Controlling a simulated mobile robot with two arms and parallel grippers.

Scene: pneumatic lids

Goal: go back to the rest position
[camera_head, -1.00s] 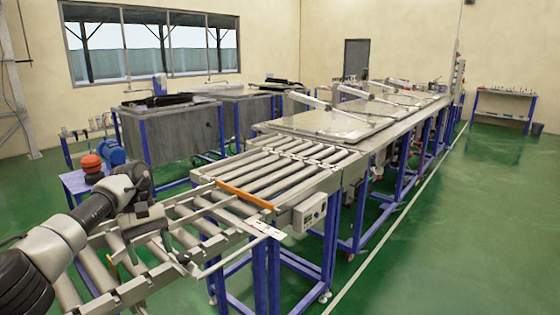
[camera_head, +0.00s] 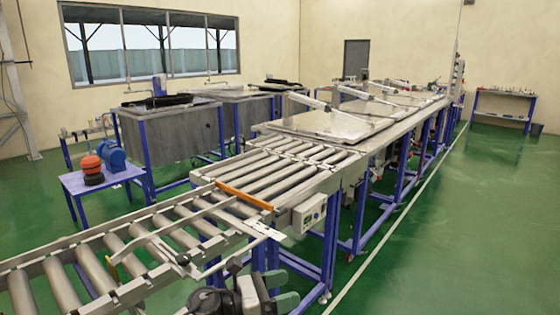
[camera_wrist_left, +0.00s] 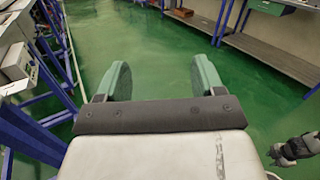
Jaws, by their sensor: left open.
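My left gripper (camera_head: 280,290) is at the bottom edge of the head view, low beside the near roller conveyor. Its green fingers show there, partly cut off with the arm. In the left wrist view my left gripper (camera_wrist_left: 162,78) has its two green fingers wide apart, with nothing between them. A dark jointed part at the lower right of the left wrist view may belong to my other arm. My right gripper cannot be made out.
The roller conveyor (camera_head: 62,283) with its blue legs and control box (camera_head: 309,213) stands close by. A blue stand (camera_head: 82,184) holds a blue-and-red device. A bench (camera_wrist_left: 275,60) shows in the left wrist view. The green floor on the right (camera_head: 450,220) is free.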

